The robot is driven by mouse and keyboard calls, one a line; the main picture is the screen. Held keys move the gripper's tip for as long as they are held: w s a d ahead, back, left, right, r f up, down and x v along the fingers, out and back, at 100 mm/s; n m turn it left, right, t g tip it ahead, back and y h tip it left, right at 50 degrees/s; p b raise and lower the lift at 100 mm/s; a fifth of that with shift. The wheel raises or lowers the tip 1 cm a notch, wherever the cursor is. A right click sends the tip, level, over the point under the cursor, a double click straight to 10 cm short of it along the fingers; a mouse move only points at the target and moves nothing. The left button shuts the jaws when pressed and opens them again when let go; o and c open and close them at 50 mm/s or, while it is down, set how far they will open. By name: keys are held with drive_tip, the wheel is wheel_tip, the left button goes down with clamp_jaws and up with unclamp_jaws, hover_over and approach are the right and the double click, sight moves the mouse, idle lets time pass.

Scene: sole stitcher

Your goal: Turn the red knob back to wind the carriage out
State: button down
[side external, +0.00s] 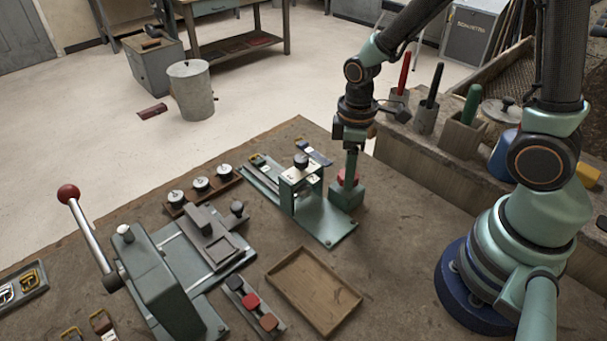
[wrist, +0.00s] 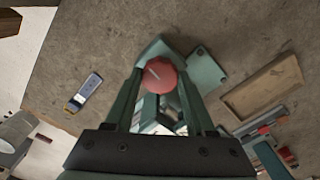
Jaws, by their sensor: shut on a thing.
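The red knob (side external: 342,174) sits on top of a green block (side external: 346,195) at the right end of a green fixture (side external: 322,226). My gripper (side external: 350,172) points straight down over the block, its fingers at the knob. In the wrist view the round red knob (wrist: 160,88) shows a pale pointer line and lies between the two green fingers of my gripper (wrist: 160,76), which are shut on it. Left of the block a pale bridge (side external: 299,172) with a dark round knob on top stands on the fixture. I cannot tell which part is the carriage.
A blue-and-white piece (side external: 314,152) lies behind the fixture. A wooden tray (side external: 312,290) is in front. A green lever press (side external: 150,275) with a red-balled handle stands at left. A raised ledge (side external: 440,160) with tool holders runs behind my arm.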

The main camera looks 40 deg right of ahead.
drive_tip(key=shift+n, duration=0.6)
drive_tip(key=shift+c, duration=1.2)
unclamp_jaws()
wheel_tip(320, 180, up, 12)
drive_tip(key=shift+r, duration=0.1)
drive_tip(key=s+d+r+m+t, duration=0.2)
drive_tip(key=r+m+t, duration=0.3)
drive_tip(key=m, duration=0.4)
drive_tip(key=shift+s+r+t, duration=0.3)
drive_tip(key=shift+s+r, duration=0.2)
drive_tip(key=shift+r, duration=0.25)
